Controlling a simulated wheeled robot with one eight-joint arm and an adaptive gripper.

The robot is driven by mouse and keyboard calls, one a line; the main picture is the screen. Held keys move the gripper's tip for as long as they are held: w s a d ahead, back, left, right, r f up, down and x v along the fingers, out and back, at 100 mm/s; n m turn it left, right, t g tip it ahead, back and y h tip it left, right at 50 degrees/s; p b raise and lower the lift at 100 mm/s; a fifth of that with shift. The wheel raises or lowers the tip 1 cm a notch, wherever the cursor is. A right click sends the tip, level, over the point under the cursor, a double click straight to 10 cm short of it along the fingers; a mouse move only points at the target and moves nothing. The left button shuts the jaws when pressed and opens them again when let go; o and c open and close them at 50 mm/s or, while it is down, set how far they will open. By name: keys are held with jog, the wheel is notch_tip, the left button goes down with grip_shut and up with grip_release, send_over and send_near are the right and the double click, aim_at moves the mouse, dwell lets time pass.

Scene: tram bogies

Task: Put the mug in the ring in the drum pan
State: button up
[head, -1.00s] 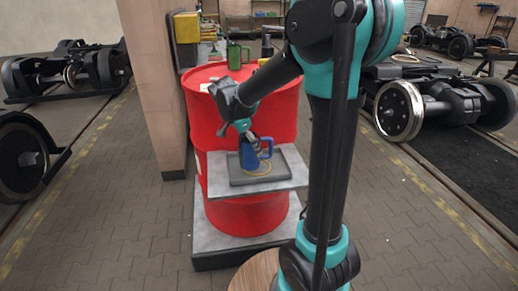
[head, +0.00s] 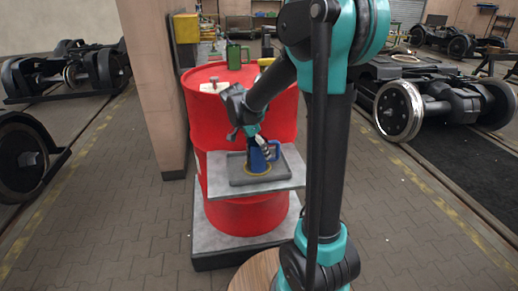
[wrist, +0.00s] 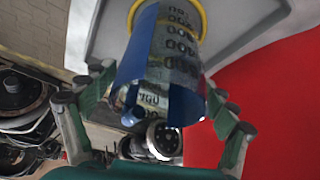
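The blue mug (head: 256,160) stands upright in the grey drum pan (head: 236,181) on the shelf in front of the red drum, in the head view. The yellow ring (head: 258,174) lies around its base. In the wrist view the mug (wrist: 130,75), with printed measuring marks, fills the middle, and the ring (wrist: 203,18) curves around its far end. My gripper (head: 262,143) is at the mug's top. In the wrist view its fingers (wrist: 160,90) stand on either side of the mug, with small gaps showing, so it looks open. The handle is at the right in the head view.
The red drum (head: 240,105) stands behind the shelf. A green can (head: 234,55) and other small items stand on its top. A pillar (head: 152,90) rises to its left. Bogies with wheels (head: 398,110) stand at both sides. The paved floor around is clear.

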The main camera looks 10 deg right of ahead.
jog(key=v, duration=1.2)
jog(key=shift+s+a, duration=0.1)
dwell(1.1)
